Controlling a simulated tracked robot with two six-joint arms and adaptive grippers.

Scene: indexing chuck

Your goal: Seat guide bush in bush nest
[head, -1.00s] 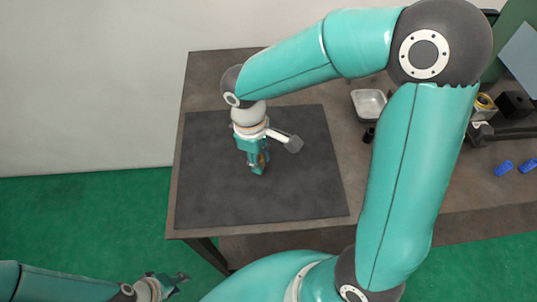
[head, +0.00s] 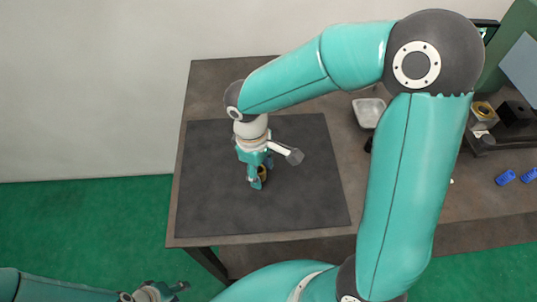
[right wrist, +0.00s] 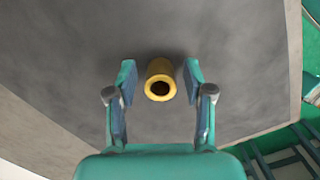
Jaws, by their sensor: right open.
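The guide bush, a yellow flanged sleeve with a dark bore, stands on the dark mat (head: 310,190); its open end faces the camera in the right wrist view (right wrist: 160,82). In the head view the bush (head: 262,173) is partly hidden by my right gripper (head: 257,180). My right gripper is open, with one finger on each side of the bush and a visible gap to each, in the right wrist view (right wrist: 158,85). My left gripper (head: 180,288) is low at the left, off the table and away from the bush; its jaw state is unclear. I cannot clearly identify the bush nest.
A grey metal tray (head: 368,112) stands right of the mat, partly behind my right arm. Further right are a fixture with a yellow ring (head: 482,108), a black block (head: 516,113) and blue pieces (head: 505,177). The mat's left part is clear.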

